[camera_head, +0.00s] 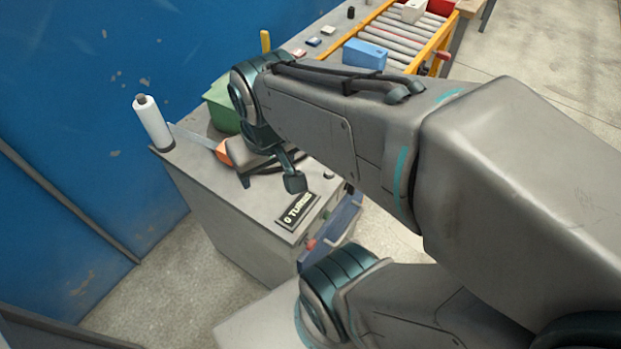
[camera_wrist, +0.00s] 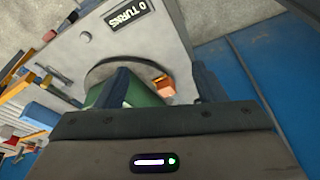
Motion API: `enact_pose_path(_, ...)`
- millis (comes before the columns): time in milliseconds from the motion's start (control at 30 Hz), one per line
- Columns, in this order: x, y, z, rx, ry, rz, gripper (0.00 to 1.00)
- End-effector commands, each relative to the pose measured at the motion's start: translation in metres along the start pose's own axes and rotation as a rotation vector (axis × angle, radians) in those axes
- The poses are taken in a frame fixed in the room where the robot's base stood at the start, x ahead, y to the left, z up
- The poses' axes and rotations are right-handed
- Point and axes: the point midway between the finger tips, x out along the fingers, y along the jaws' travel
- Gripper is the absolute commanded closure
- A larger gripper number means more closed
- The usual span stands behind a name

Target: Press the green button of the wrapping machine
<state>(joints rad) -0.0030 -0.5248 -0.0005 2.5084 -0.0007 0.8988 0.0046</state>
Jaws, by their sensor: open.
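The wrapping machine is a grey cabinet (camera_head: 235,230) with a dark display reading "0 TURNS" (camera_head: 298,211) on its top. The display also shows in the wrist view (camera_wrist: 130,14). I cannot make out a green button in either view. A small red part (camera_head: 311,244) shows on the cabinet's front, partly beside my arm. My gripper (camera_head: 270,165) is above the cabinet top, behind the display, and partly hidden by my own wrist. In the wrist view its two fingers are apart and nothing is between them in grip (camera_wrist: 163,82).
A white roll (camera_head: 152,122) stands at the cabinet's back left corner. An orange-handled tool (camera_head: 222,152) and a green block (camera_head: 220,105) are close to my gripper. A blue box (camera_head: 364,54) and a roller conveyor (camera_head: 405,40) lie beyond. A blue wall (camera_head: 80,130) rises at left.

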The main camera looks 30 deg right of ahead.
Motion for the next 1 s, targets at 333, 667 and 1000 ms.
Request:
enact_pose_path(333,0.0000,0.0000,0.0000,0.000,0.000,0.000,1.00)
enact_pose_path(667,0.0000,0.0000,0.0000,0.000,0.000,0.000,1.00)
enact_pose_path(1000,0.0000,0.0000,0.0000,0.000,0.000,0.000,1.00)
